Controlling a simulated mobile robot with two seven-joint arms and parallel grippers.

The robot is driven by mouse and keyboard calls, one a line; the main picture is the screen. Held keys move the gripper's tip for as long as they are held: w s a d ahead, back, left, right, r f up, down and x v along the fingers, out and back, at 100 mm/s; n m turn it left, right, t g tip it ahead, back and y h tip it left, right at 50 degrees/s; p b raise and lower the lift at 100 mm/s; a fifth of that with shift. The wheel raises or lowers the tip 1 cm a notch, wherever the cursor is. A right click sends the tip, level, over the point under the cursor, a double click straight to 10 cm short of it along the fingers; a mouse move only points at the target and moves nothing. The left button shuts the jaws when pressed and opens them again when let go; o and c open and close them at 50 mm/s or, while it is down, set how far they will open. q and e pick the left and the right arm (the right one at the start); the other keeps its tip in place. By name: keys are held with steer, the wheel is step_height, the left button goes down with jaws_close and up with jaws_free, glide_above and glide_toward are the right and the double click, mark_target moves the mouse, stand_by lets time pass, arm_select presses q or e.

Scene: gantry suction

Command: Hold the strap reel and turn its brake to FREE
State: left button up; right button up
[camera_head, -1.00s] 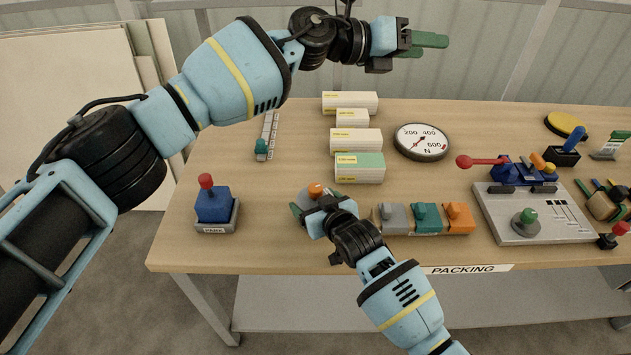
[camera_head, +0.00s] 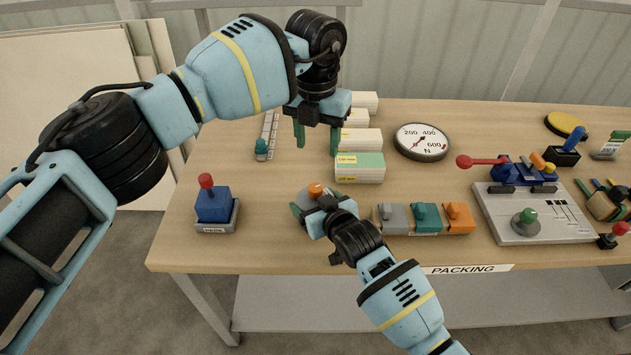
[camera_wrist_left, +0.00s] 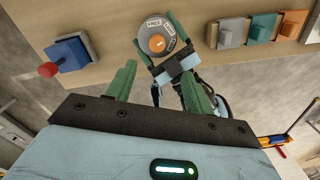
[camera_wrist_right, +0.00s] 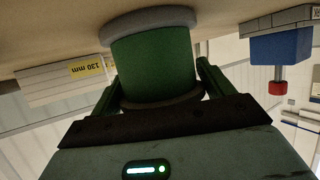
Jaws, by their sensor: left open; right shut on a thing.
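The strap reel stands near the table's front edge, left of middle. In the right wrist view its green drum (camera_wrist_right: 155,70) sits between the fingers of my right gripper (camera_wrist_right: 155,88), which is shut on it. In the head view my right gripper (camera_head: 320,207) partly hides the reel. Its orange brake knob (camera_head: 316,190) shows on top. In the left wrist view the knob (camera_wrist_left: 158,43) sits on a round grey dial with FREE legible; where it points is unclear. My left gripper (camera_head: 317,138) is open and empty, fingers down, above and behind the reel, apart from it.
White boxes (camera_head: 356,140) stand in a row behind the reel. A blue block with a red knob (camera_head: 213,205) stands left. Grey, teal and orange blocks (camera_head: 425,218) stand close right. A round gauge (camera_head: 422,141) and a control panel (camera_head: 530,215) are farther right.

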mark_target(316, 187)
arm_select(q)
step_height(316, 187, down, 12)
steer(key=shift+a, duration=0.15)
stand_by(0.7)
steer(key=c, duration=1)
steer(key=shift+n, duration=0.5)
steer(key=n, duration=0.5)
steer(key=shift+n, duration=0.3)
steer(key=n, duration=0.7)
